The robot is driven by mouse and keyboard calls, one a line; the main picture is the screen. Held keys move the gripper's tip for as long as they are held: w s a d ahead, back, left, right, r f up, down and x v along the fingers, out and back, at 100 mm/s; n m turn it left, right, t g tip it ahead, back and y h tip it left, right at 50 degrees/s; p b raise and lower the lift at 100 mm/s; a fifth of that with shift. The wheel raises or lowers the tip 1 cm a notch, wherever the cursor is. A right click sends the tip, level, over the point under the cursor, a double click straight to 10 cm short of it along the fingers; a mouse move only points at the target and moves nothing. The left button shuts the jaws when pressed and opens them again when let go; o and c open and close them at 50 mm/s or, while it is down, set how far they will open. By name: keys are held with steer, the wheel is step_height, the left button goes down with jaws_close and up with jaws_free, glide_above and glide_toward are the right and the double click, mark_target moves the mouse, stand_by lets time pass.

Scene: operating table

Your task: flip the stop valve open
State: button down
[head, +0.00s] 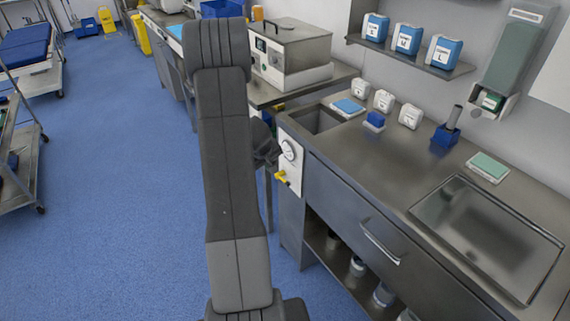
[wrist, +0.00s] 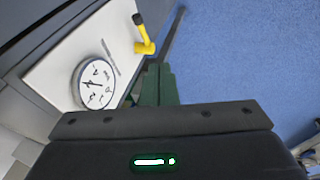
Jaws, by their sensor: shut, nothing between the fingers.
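The stop valve with its yellow lever (head: 281,176) sits on a white panel (head: 290,150) at the left end of the counter front, below a round dial gauge (head: 289,150). In the wrist view the yellow lever (wrist: 145,47) stands out from the panel, with the gauge (wrist: 94,84) to its lower left. My gripper's dark green fingers (wrist: 158,70) are shut and empty, with their tips just below the lever in the picture. Whether they touch it I cannot tell. In the head view my gripper (head: 266,148) is mostly hidden behind my arm.
The steel counter (head: 395,155) with a sink (head: 485,230) runs to the right, with a drawer handle (head: 380,242) sticking out in front. A box-shaped machine (head: 290,55) stands on the bench behind. Blue floor (head: 130,180) is open to the left.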

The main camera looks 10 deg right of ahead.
steer(key=d+x, duration=0.2)
steer(key=x, duration=1)
steer(key=shift+d, duration=0.5)
steer(key=shift+f, duration=0.15)
steer(key=s+f+b, duration=0.1)
steer(key=f+b, duration=0.1)
steer(key=b, duration=0.2)
steer(key=shift+s+d, duration=0.1)
steer(key=shift+d, duration=0.05)
steer(key=shift+r, duration=0.1)
steer(key=shift+r, duration=0.15)
